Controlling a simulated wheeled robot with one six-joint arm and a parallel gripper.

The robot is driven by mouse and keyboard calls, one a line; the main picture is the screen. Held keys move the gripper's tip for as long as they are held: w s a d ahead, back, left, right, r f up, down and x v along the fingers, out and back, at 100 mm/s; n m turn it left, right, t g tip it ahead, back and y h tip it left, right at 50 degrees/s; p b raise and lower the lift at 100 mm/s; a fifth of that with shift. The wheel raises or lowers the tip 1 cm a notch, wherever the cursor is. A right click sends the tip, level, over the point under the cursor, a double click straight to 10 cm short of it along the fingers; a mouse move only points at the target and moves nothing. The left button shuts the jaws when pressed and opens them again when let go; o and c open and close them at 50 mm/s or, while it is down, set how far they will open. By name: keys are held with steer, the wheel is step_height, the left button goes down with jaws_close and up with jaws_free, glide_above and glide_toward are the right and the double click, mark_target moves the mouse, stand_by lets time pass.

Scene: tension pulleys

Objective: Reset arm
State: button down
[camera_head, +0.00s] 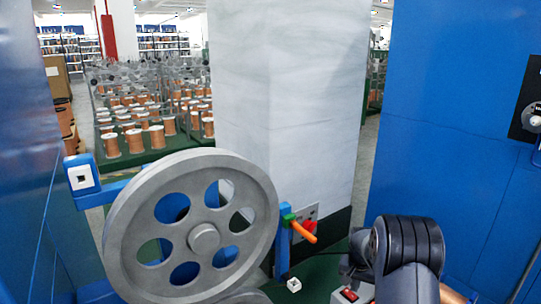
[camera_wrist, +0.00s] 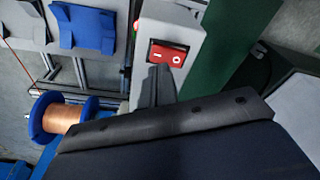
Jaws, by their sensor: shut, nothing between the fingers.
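In the wrist view my gripper's dark fingers (camera_wrist: 158,85) are together and empty. They point at a grey box (camera_wrist: 150,20) with a red rocker switch (camera_wrist: 166,53), and their tips appear just below the switch. Whether they touch it I cannot tell. The red switch also shows in the head view (camera_head: 348,294), left of my arm, on a box at the bottom edge.
A large grey pulley wheel (camera_head: 190,228) stands at the left front. An orange handle (camera_head: 303,233) sticks out beside it. A white pillar (camera_head: 280,100) and blue cabinets (camera_head: 455,110) stand close behind. A copper wire spool (camera_wrist: 63,118) is at the wrist view's left.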

mark_target(360, 299)
steer(key=shift+f+b, duration=0.65)
steer(key=shift+f, duration=0.7)
steer(key=shift+r, duration=0.1)
steer(key=shift+r, duration=0.1)
